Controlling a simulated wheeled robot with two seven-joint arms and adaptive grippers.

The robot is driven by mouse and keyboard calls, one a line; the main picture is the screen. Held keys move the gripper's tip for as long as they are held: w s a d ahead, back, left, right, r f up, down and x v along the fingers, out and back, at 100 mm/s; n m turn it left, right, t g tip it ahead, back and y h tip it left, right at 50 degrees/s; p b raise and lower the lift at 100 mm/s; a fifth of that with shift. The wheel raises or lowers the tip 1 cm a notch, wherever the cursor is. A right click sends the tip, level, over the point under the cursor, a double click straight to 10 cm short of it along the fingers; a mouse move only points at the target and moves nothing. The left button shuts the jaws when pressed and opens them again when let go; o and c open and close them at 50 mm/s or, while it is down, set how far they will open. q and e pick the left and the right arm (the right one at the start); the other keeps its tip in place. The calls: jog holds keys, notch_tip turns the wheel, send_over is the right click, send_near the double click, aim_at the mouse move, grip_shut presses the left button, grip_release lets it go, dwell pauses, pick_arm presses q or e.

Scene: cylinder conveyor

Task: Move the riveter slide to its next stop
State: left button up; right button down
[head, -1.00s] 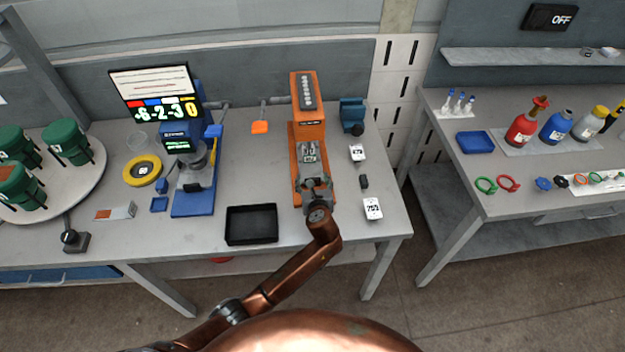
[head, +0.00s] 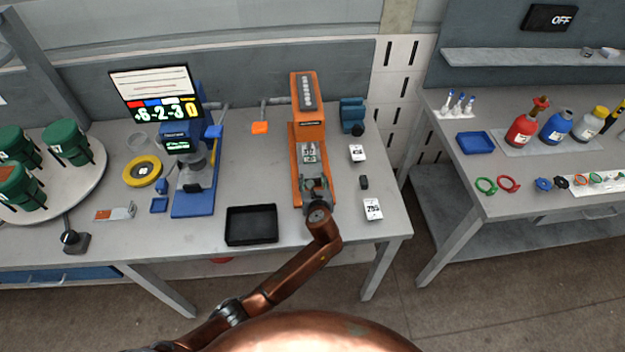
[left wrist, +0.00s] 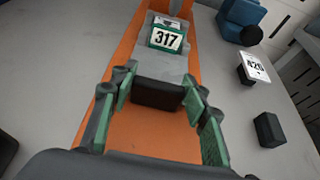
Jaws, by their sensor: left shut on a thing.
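The orange riveter (head: 307,115) stands on the left table, with its long orange bed toward me. Its grey slide (head: 308,165) sits on the bed, in front of the orange head. In the left wrist view the slide (left wrist: 160,68) carries a plate with a green frame (left wrist: 166,39) reading 317. A dark block, the slide's handle (left wrist: 157,94), is at its near end. My left gripper (left wrist: 156,100) is shut on this handle, one green-padded finger on each side. In the head view my left gripper (head: 317,188) is over the near part of the bed. My right gripper is not in view.
A black tray (head: 251,225) lies left of the riveter. A blue press (head: 190,170) stands further left. Number cards (head: 372,209) and a small dark block (head: 364,182) lie close on the right. A teal device (head: 352,113) stands behind them.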

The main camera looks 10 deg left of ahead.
pick_arm(q)
grip_shut()
jog(key=shift+s+d+r+p, duration=0.1)
jog(key=shift+s+p, duration=0.25)
jog(key=shift+p, duration=0.15)
jog(key=s+p, duration=0.1)
jog(key=s, duration=0.1)
jog(key=s+d+p, duration=0.1)
jog(key=p, duration=0.1)
jog(key=s+p, duration=0.2)
jog(key=shift+s+d+r, duration=0.15)
jog(key=shift+s+r, duration=0.1)
jog(key=shift+s, duration=0.1)
jog(key=s+p, duration=0.2)
jog(key=s+d+p, duration=0.1)
jog(key=s+p, duration=0.1)
jog(key=s, duration=0.1)
jog(key=s+d+p, duration=0.1)
jog(key=s+p, duration=0.1)
jog(key=s, duration=0.1)
jog(key=shift+s+f, duration=0.2)
jog(key=shift+s+d+p, duration=0.15)
jog(key=shift+s+p, duration=0.2)
jog(key=shift+s, duration=0.15)
jog(key=shift+f, duration=0.2)
